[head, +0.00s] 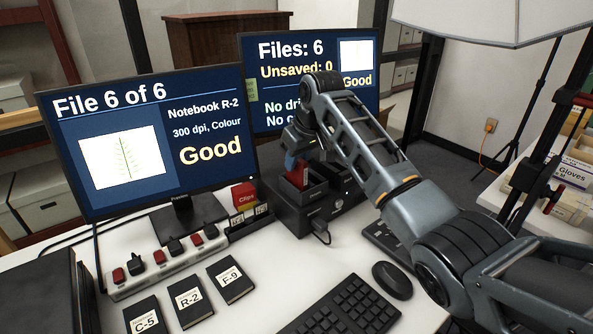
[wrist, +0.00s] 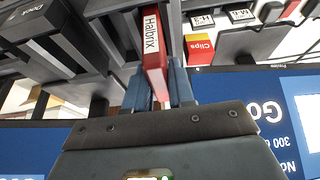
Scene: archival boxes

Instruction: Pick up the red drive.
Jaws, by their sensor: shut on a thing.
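The red drive (head: 299,177) stands upright at a slot of the black dock (head: 322,208) behind the keyboard. In the wrist view the drive (wrist: 153,48) is a red block with a white label reading "Halbrix". My gripper (head: 292,161) reaches down to the drive from above. In the wrist view its two blue fingers (wrist: 157,88) are shut on the drive's near end, one on each side. The fingers partly hide that end. I cannot tell whether the drive's lower end is still inside the slot.
Two monitors (head: 150,135) (head: 310,85) stand close behind and beside the dock. A red Clips box (head: 244,194) and a power strip with switches (head: 168,262) lie to the left. Notebooks (head: 189,300), a keyboard (head: 345,308) and a mouse (head: 392,280) occupy the front of the desk.

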